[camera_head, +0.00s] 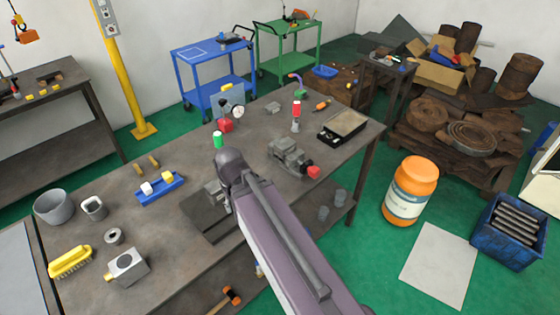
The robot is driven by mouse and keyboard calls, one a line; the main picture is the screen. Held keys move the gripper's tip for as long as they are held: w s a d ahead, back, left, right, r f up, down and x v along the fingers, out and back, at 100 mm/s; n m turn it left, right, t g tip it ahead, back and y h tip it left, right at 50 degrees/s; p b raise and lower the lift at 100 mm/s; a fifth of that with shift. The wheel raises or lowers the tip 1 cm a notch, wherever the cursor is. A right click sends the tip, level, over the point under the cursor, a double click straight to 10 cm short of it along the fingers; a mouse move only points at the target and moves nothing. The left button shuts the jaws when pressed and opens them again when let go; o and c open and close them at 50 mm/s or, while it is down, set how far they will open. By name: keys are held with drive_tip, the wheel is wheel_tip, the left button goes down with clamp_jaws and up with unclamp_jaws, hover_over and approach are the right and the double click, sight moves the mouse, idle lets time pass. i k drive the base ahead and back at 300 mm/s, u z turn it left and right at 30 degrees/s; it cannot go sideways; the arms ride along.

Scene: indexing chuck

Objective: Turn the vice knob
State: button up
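A small grey machine vice (287,155) sits on the dark workbench (255,125), right of the middle of the head view. A red knob (313,171) sticks out from its front right end, near the bench's front edge. My arm comes in from the bottom and reaches up over the bench, left of the vice and apart from it. My gripper does not show clearly; it seems hidden behind my arm. A grey metal piece (212,191) on a dark plate (200,217) is partly covered by the arm, and I cannot tell what it is.
A red-topped bottle (296,112) stands behind the vice, and an open black case (342,126) lies to its right. A dial gauge stand (232,108), a green-topped bottle (218,140) and a blue holder (160,189) stand farther left. An orange drum (411,190) stands on the floor.

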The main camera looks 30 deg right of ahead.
sight(314, 172)
drive_tip(key=u, duration=0.15)
drive_tip(key=k, duration=1.05)
drive_tip(key=z, duration=0.65)
drive_tip(key=i, duration=1)
drive_tip(key=u, duration=0.05)
